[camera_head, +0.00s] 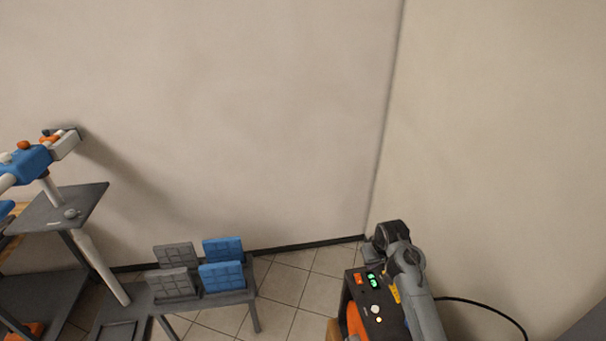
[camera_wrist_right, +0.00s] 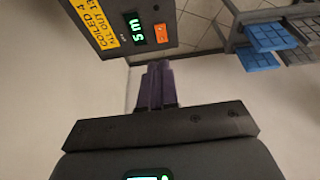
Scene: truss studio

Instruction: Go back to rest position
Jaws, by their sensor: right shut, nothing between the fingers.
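My right arm comes in at the lower right of the head view, and its dark wrist end (camera_head: 392,236) is beside the far right side of a dark box. I cannot make out its fingertips there. In the right wrist view my right gripper (camera_wrist_right: 157,85) has its two purple-grey fingers closed together with nothing between them. The fingertips point towards the box (camera_wrist_right: 100,45), which has a green display, an orange button and a yellow label. I cannot tell whether they touch it. My left gripper is not in view.
The dark box (camera_head: 349,300) also shows in the head view, with a black cable (camera_head: 480,303) to its right. A grey rack (camera_head: 200,300) holds blue and grey panels (camera_head: 222,276). A truss piece (camera_head: 30,165) stands at the left. Bare walls surround the tiled floor.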

